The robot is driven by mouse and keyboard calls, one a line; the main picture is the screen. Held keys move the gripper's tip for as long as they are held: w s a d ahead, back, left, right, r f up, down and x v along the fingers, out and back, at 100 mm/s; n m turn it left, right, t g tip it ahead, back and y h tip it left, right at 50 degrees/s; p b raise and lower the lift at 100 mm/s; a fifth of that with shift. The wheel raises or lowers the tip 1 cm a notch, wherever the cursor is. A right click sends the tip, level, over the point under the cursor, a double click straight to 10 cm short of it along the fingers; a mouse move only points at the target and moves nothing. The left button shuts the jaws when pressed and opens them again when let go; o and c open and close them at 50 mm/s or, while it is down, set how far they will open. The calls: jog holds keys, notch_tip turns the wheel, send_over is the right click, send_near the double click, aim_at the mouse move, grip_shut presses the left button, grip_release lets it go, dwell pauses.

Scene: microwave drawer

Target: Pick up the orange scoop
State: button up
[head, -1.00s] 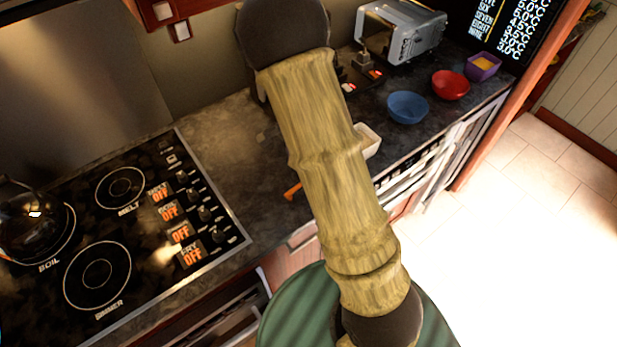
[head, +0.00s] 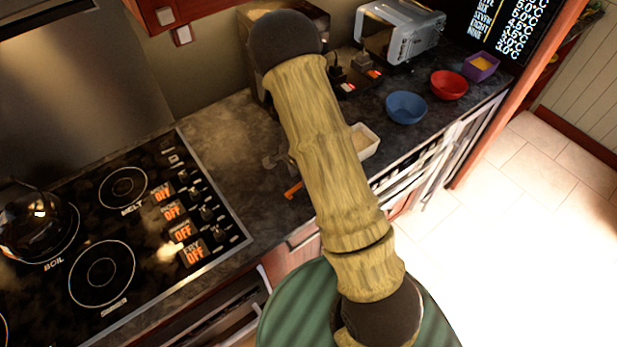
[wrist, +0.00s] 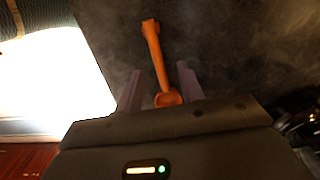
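The orange scoop (wrist: 157,60) lies on the dark counter in the wrist view, its handle pointing away and its bowl close to my gripper. In the head view only a short orange piece of the scoop (head: 293,190) shows beside my arm. My gripper (wrist: 160,82) is open, with one finger on each side of the scoop and a gap to both. I cannot tell how high the fingers are above the counter.
A stovetop (head: 120,225) with a dark kettle (head: 35,222) is at the left. A white container (head: 365,142) stands right of my arm.

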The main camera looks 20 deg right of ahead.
jog(key=shift+f+p, duration=0.55)
jog(key=shift+f, duration=1.3)
grip_shut()
